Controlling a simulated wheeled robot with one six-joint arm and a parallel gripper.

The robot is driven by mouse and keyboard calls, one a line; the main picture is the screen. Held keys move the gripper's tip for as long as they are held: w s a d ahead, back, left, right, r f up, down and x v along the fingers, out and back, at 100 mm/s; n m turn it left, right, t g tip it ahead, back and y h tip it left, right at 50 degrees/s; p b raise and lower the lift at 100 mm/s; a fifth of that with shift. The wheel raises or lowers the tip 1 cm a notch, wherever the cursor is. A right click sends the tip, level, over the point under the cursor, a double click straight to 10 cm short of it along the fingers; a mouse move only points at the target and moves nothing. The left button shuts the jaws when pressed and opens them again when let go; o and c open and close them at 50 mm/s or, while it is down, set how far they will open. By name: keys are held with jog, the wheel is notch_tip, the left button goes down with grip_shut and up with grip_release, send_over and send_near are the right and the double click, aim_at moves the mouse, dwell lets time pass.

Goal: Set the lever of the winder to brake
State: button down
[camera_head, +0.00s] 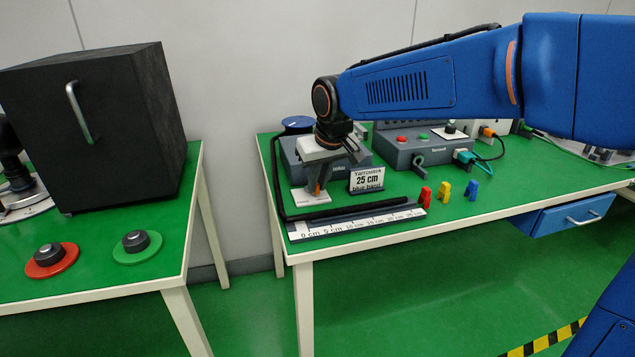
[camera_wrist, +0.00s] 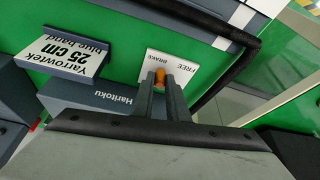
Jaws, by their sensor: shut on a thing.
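The orange lever (camera_head: 317,186) stands over the plate and shows in the wrist view (camera_wrist: 159,76) between my fingertips. My gripper (camera_head: 320,184) points down and is shut on the lever. The fingers hide its lower part, so I cannot tell which word it is set at.
A sign (camera_head: 367,180) reading "Yarrowtek 25 cm blue band" stands right of the lever. A black tube (camera_head: 340,212) runs along the table's left and front edges beside a ruler (camera_head: 370,223). Red (camera_head: 425,197), yellow (camera_head: 443,190) and blue (camera_head: 473,190) clips stand to the right.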

jog(key=shift+w+d+n+y, duration=0.2)
jog(key=shift+d+n+y, duration=0.1)
jog(key=shift+n, duration=0.5)
jog(key=c, duration=1.7)
grip_release()
jog(key=shift+c, duration=0.2)
jog(key=shift+r, duration=0.15)
jog(key=v, duration=1.7)
jog(key=shift+r, duration=0.2)
jog(key=shift+w+d, duration=0.1)
jog(key=shift+w, duration=0.05)
